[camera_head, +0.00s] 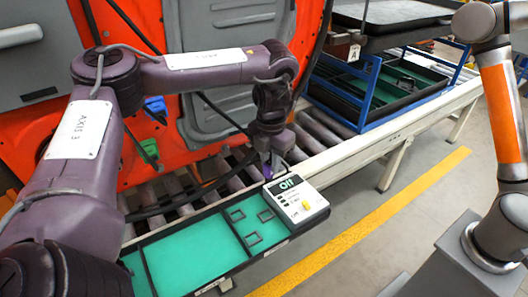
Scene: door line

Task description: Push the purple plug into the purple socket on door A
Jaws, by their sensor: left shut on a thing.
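My left gripper (273,160) points down beside the white control box, above the rollers. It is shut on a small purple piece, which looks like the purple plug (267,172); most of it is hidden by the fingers. An orange door (130,45) with grey panels stands behind my left arm; I cannot read a letter on it. A blue connector (155,106) and a green connector (150,149) show at the door's lower part. I cannot make out a purple socket; my arm covers part of the door. My right gripper is out of view.
A green-lined tray (187,257) with small black square frames lies in front. The white control box (297,201) with a lit display and yellow knob sits at its right end. A roller conveyor (315,132) runs behind, carrying a blue rack (370,92). Black cables cross the door.

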